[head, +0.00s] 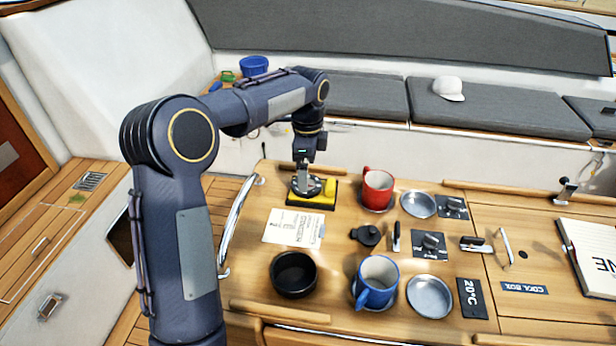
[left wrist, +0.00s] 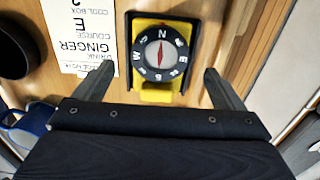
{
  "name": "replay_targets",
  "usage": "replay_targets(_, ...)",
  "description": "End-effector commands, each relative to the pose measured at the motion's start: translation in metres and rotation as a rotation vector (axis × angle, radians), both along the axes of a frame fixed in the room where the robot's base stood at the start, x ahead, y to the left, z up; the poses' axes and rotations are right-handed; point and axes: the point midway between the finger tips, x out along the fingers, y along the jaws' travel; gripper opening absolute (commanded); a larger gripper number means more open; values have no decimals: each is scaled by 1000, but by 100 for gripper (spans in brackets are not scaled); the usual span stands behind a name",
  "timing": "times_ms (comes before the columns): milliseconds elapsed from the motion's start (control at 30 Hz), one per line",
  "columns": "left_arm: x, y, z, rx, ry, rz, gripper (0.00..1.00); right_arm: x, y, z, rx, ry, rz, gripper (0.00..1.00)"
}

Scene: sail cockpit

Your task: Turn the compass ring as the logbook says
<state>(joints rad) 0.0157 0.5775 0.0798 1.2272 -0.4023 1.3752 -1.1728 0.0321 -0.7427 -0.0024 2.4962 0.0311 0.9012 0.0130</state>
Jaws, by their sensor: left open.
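The compass (head: 328,196) has a yellow base and black dial and sits on the table's far left part. In the left wrist view the compass (left wrist: 160,55) shows a black ring with white letters, N near the top and W at left, and a red needle pointing up. My left gripper (head: 304,188) is over the compass, pointing down. In the left wrist view its fingers (left wrist: 158,78) are open, one each side of the compass, with gaps. A printed sheet (left wrist: 82,28) beside it reads DRINK GINGER, COURSE E, COOL BOX 2. The sheet also shows in the head view (head: 290,227). My right gripper is out of view.
A red mug (head: 378,188) stands right of the compass. A black bowl (head: 294,274) and blue mug (head: 377,280) are nearer. An open book (head: 592,262) at far right shows large letters, partly cut off. Knobs and metal dishes fill the middle.

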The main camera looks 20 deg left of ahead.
Motion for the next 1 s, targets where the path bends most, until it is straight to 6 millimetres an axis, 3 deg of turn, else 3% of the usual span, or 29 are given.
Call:
replay_targets(233, -1, 0, -33, 0, 1, 3, 91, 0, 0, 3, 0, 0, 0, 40)
replay_targets(600, 0, 0, -40, -1, -1, 3, 91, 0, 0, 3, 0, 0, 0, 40)
replay_targets(933, 0, 0, -40, -1, -1, 3, 48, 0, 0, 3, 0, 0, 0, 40)
replay_targets(1000, 0, 0, -40, -2, -1, 4, 46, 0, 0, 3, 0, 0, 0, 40)
